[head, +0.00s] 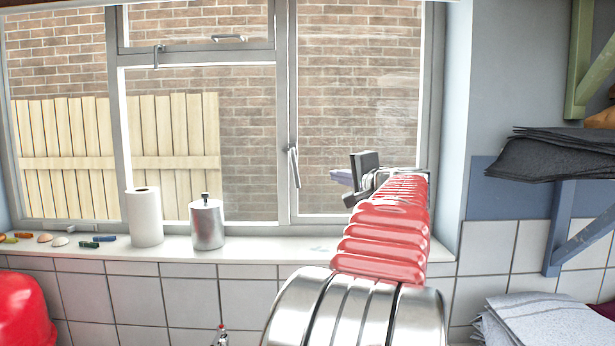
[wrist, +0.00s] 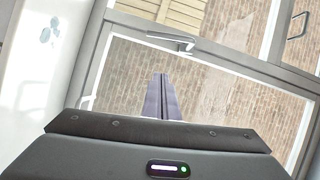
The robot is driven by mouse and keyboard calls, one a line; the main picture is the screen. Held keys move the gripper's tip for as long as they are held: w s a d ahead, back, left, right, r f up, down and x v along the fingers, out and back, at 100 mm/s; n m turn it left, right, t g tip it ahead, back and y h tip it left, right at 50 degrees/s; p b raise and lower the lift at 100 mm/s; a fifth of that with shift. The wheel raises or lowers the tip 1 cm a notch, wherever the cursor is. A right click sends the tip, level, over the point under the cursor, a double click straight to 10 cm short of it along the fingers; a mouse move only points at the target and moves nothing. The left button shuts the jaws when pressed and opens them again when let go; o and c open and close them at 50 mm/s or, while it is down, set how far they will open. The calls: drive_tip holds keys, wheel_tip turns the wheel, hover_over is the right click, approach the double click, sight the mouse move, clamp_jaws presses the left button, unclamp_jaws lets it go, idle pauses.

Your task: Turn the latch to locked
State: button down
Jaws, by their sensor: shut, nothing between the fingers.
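A grey lever latch (head: 293,166) is on the upright middle bar of the window in the head view. It hangs nearly straight down along the bar, slightly tilted. It also shows in the wrist view (wrist: 170,41), beyond the fingertips. My gripper (head: 341,177) is in front of the right-hand pane, to the right of the latch and apart from it. Its fingers (wrist: 161,78) are together and empty in the wrist view. Another metal catch (head: 157,56) sits under the small upper pane, and a bar handle (head: 229,38) is on that pane.
A paper roll (head: 144,217) and a metal canister (head: 207,223) stand on the window sill (head: 262,243), left of the latch. Small objects lie further left. Dark folded cloth (head: 555,155) on a shelf is at the right. The space before the panes looks clear.

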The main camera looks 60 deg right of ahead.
sight(295, 166)
drive_tip(key=w+d+f, duration=0.1)
drive_tip(key=w+d, duration=0.2)
drive_tip(key=w, duration=0.8)
drive_tip(key=shift+d+f, duration=0.15)
drive_tip(key=shift+d, duration=0.2)
idle(0.3)
drive_tip(key=shift+w+a+f, duration=0.2)
drive_tip(key=shift+w+a, duration=0.15)
drive_tip(key=shift+w, duration=0.2)
drive_tip(key=shift+s+d, duration=0.1)
